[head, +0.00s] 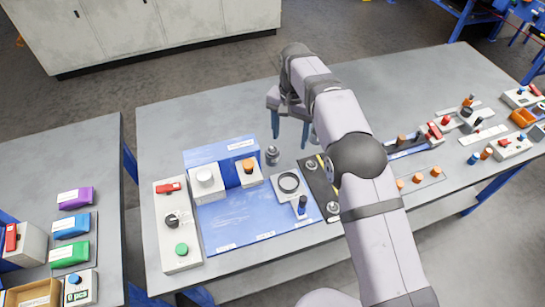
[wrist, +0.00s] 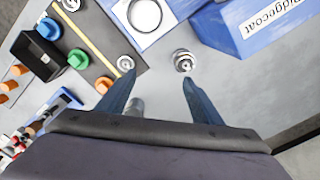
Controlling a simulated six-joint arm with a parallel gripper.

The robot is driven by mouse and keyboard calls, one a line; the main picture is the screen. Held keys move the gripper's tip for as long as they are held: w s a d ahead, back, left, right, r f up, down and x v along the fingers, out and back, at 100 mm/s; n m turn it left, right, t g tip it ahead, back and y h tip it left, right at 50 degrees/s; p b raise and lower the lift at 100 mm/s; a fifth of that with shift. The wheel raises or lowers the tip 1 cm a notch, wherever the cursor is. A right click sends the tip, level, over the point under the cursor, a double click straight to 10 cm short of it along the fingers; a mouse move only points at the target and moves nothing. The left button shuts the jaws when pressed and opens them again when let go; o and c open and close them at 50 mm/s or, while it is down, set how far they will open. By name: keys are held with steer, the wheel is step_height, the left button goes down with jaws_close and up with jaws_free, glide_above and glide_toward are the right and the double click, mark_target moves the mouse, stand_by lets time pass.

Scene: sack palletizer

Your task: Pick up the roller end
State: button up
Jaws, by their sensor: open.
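A small silver metal cylinder, which looks like the roller end (head: 271,155), stands upright on bare grey table beside the blue board. In the wrist view the roller end (wrist: 184,60) shows from above, just beyond the right fingertip. My gripper (head: 291,137) is open, pointing down above the table, with nothing visibly held. In the wrist view my gripper (wrist: 158,75) has its fingers well apart. A similar metal piece (wrist: 125,63) sits on the dark strip, beyond the left fingertip. A grey rounded thing (wrist: 136,105) beside the left finger is partly hidden.
The blue board (head: 235,213) carries a white knob, an orange-topped block, a ring (head: 289,182) and a blue-topped peg (head: 302,206). A control box (head: 176,222) stands to its left. My arm covers part of the table's middle. The table behind the board is clear.

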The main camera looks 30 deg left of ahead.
glide_above(271, 151)
steer(key=shift+f, duration=0.95)
steer(key=shift+d+f+p, duration=0.1)
steer(key=shift+f+p, duration=0.85)
steer(key=shift+f, duration=2.7)
steer(key=c, duration=1.3)
steer(key=shift+c, duration=0.3)
steer(key=shift+r, duration=0.25)
steer(key=shift+r, duration=0.5)
step_height(271, 151, up, 17)
steer(key=p, duration=0.4)
steer(key=shift+f+p, duration=0.15)
steer(key=shift+p, duration=0.15)
